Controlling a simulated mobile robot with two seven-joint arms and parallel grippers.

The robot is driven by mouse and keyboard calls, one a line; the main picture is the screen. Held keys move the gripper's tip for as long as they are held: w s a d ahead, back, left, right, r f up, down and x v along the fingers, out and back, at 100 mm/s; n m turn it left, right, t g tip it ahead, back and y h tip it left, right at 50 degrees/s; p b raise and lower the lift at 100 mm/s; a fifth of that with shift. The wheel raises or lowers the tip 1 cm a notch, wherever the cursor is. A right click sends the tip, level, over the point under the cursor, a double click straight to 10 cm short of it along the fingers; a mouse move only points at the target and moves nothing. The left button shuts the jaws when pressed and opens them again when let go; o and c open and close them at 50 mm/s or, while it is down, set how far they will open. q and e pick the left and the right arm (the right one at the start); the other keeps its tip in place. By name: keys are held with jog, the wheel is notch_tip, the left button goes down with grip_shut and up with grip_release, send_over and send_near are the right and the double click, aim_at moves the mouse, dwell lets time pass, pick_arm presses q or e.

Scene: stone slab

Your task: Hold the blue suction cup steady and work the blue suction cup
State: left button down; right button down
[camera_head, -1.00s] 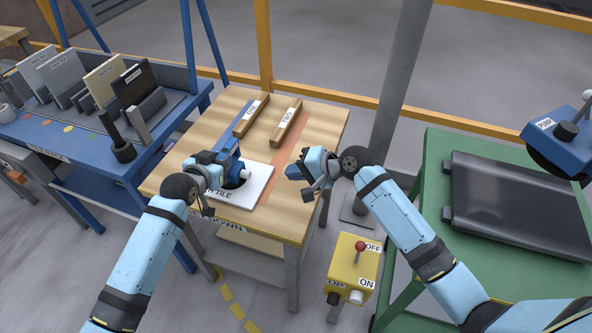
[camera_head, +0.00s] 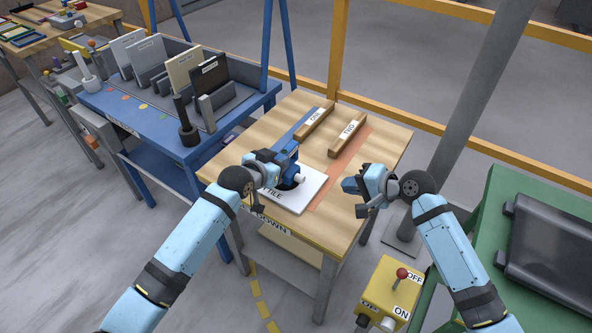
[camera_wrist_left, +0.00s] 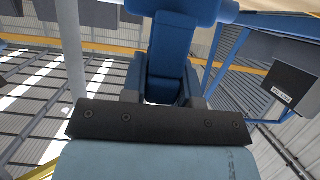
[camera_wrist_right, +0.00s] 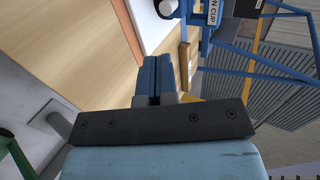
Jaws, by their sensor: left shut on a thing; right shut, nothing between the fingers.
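The blue suction cup (camera_head: 291,152) stands on the white tile (camera_head: 311,189) on the wooden table, with its black pad low down and a white knob at its side. My left gripper (camera_head: 277,161) is shut on its upper part from the left; the fingers hide part of it. In the left wrist view the fingers (camera_wrist_left: 172,65) reach up to a blue part at the top edge. My right gripper (camera_head: 351,185) is shut and empty, right of the tile and apart from the cup. In the right wrist view its fingers (camera_wrist_right: 154,76) are together, and the labelled suction cup (camera_wrist_right: 207,14) shows at the top.
Two wooden bars, ONE (camera_head: 315,117) and TWO (camera_head: 348,138), lie at the table's back. A blue rack (camera_head: 145,135) with upright panels stands left. A yellow switch box (camera_head: 388,292) with a red-topped lever stands front right, near a green bench (camera_head: 490,218).

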jog(key=shift+s+d+r, duration=0.15)
jog(key=shift+s+d, duration=0.45)
jog(key=shift+d, duration=0.2)
jog(key=shift+a, duration=0.1)
send_near(304, 179)
jog(key=a+f, duration=0.1)
jog(key=w+a+f, duration=0.1)
jog(key=f, duration=0.1)
jog(key=shift+f, duration=0.25)
jog(key=shift+w+a, duration=0.8)
jog(key=shift+a, duration=0.25)
jog(key=shift+w+a, duration=0.35)
jog(key=shift+a, duration=0.15)
jog(key=shift+a, duration=0.1)
